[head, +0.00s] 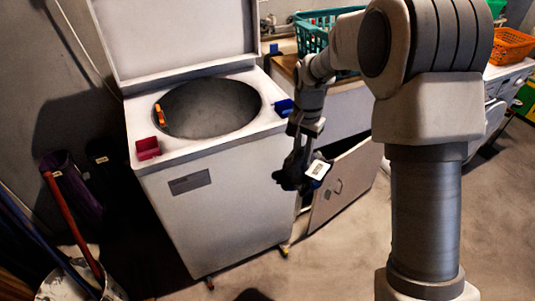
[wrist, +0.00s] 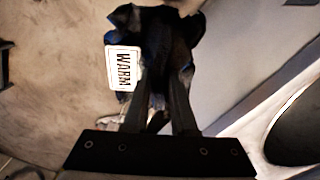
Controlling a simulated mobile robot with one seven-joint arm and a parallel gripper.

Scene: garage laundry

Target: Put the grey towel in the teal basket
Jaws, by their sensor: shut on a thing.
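My gripper (head: 302,148) hangs in front of the top-loading washer's right front corner, pointing down. It is shut on a dark, crumpled cloth (head: 287,178) with a white tag. In the wrist view the cloth (wrist: 150,25) bunches at the fingertips (wrist: 168,85), and its tag reads WARM (wrist: 122,68). The cloth looks nearly black, and I cannot tell if it is the grey towel. The teal basket (head: 312,38) stands on the counter behind, up and right of my gripper. My arm hides its right part, and its inside is mostly out of sight.
The washer (head: 215,215) has its lid up, with an orange item (head: 160,114) at the opening. A red box (head: 147,148) and a blue item (head: 284,107) sit on its top. A cabinet door (head: 343,185) hangs open. An orange basket (head: 512,47) stands far right.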

